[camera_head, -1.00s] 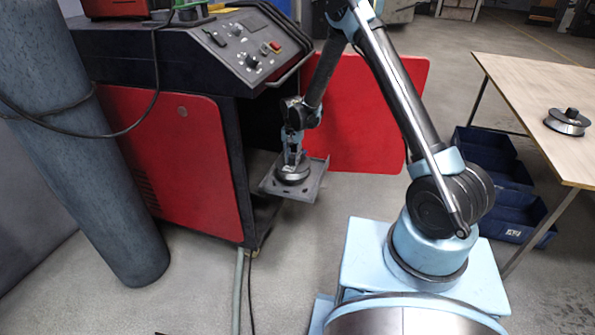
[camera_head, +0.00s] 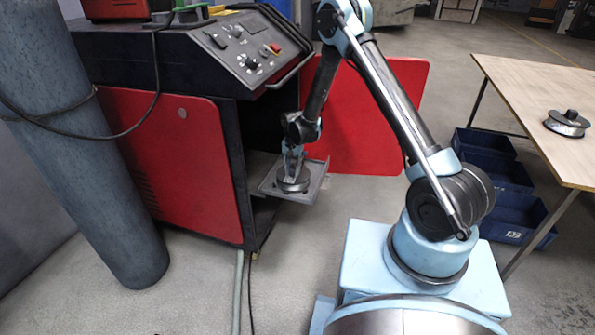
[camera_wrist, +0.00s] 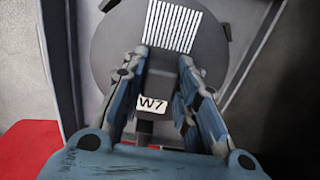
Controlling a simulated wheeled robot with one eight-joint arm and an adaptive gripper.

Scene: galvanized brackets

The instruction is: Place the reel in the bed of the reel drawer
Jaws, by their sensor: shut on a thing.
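The reel (camera_head: 293,185) is a dark round disc with a central knob. It is over the bed of the grey, open reel drawer (camera_head: 316,184), which juts from the front of the red and black machine. My gripper (camera_head: 293,165) points down and is shut on the knob. Grey drawer walls lie on both sides of the disc there. I cannot tell whether the reel fully touches the bed; its underside is hidden.
The machine's red door (camera_head: 365,118) stands open behind the drawer. A gas cylinder (camera_head: 85,150) stands at the left. A wooden table (camera_head: 535,95) at the right carries another reel (camera_head: 567,124), with blue bins (camera_head: 495,175) beneath.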

